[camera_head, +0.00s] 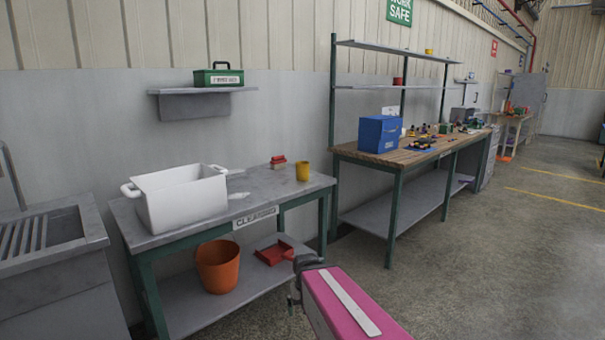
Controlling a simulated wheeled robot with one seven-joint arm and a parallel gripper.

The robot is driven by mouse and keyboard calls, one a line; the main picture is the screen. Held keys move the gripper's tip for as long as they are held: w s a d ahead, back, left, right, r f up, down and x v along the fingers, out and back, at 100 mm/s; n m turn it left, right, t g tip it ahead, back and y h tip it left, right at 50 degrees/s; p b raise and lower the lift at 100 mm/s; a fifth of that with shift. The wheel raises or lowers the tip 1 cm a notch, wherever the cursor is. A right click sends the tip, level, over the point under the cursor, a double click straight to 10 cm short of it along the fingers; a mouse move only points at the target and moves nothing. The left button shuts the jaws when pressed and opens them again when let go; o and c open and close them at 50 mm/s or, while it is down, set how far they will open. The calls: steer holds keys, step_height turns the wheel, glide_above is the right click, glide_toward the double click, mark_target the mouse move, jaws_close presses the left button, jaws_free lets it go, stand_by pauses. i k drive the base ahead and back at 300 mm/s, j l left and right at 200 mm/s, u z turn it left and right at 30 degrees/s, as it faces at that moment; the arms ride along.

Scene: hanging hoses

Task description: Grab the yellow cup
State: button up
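The yellow cup (303,171) stands upright near the right end of the grey cleaning table (268,183). Nothing touches it. My gripper (293,299) is at the bottom middle of the view, at the end of my pink and white arm. It is low in front of the table, below and apart from the cup. Its fingers are small and dark, and I cannot tell whether they are open or shut.
A white tub (182,202) and a red-topped brush (278,162) share the tabletop. An orange bucket (218,267) and a red dustpan (273,253) are on the lower shelf. A wooden workbench (410,152) with a blue box (380,134) stands right. Floor at right is clear.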

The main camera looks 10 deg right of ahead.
mark_target(301, 168)
steer(key=i+l+u, duration=0.1)
steer(key=l, duration=0.25)
steer(key=i+l, duration=0.25)
steer(key=i+l+u, duration=0.15)
steer(key=l, duration=0.25)
steer(key=i+l, duration=0.2)
steer(key=l, duration=0.15)
steer(key=i+l+u, duration=0.15)
steer(key=l, duration=0.2)
